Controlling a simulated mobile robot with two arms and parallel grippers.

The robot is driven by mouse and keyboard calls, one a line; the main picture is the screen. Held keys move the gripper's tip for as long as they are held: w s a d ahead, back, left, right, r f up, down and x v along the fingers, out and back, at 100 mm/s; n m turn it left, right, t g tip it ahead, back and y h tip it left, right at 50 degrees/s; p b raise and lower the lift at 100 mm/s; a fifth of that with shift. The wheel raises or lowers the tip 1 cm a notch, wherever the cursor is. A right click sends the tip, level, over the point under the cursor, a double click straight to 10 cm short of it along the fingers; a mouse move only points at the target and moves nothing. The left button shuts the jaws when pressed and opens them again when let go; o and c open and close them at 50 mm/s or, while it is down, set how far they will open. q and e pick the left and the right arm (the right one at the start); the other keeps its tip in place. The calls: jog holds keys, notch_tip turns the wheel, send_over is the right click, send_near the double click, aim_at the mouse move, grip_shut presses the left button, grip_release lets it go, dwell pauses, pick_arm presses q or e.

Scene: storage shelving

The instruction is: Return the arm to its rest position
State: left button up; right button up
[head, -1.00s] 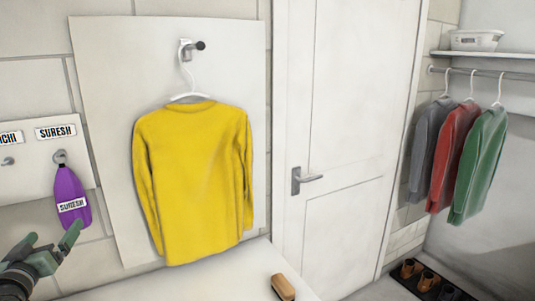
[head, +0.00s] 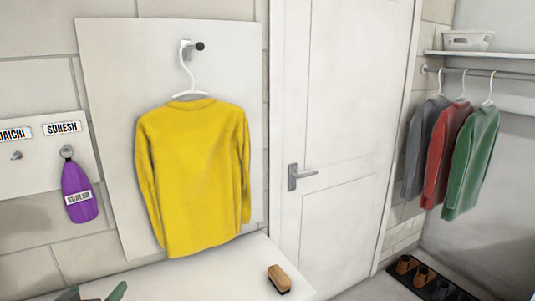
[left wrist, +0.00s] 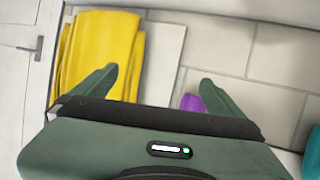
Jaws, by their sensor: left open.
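My left gripper (head: 92,292) shows only by its green fingertips at the bottom left edge of the head view. In the left wrist view its two green fingers (left wrist: 158,98) are spread apart with nothing between them. The rest of the left arm is out of the head view. My right gripper is in neither view. The purple bag-like item (head: 78,192), with a SURESH tag, hangs on a wall hook above the left gripper, clear of it. It also shows partly behind a finger in the left wrist view (left wrist: 190,102).
A yellow sweater (head: 195,180) hangs on a white hanger from a wall hook. A brush (head: 279,278) lies on the white surface (head: 215,275) below. A door (head: 345,130) stands to the right, then a rail with grey, red and green sweaters (head: 470,160), and shoes (head: 423,277) on a mat.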

pick_arm(q)
jog(key=s+d+f+m+g+h, duration=0.2)
jog(key=s+d+f+g, duration=0.2)
jog(key=s+d+f, duration=0.65)
jog(key=s+d+f+m+g, duration=0.1)
jog(key=s+d+f+g, duration=0.15)
jog(key=s, duration=0.35)
jog(key=s+d+f+m+g, duration=0.1)
jog(key=s+d+f+g, duration=0.1)
jog(key=s+d, duration=0.35)
jog(key=s+d+f+g, duration=0.2)
jog(key=s, duration=0.6)
notch_tip(320, 180, down, 28)
jog(key=s+b, duration=0.1)
jog(key=b, duration=0.1)
jog(key=s+a+f+g, duration=0.2)
jog(key=s+a+f, duration=0.1)
jog(key=s+f, duration=1.3)
jog(key=shift+s+f+m+b, duration=0.25)
jog(key=shift+s+m+b, duration=0.15)
jog(key=shift+s, duration=0.05)
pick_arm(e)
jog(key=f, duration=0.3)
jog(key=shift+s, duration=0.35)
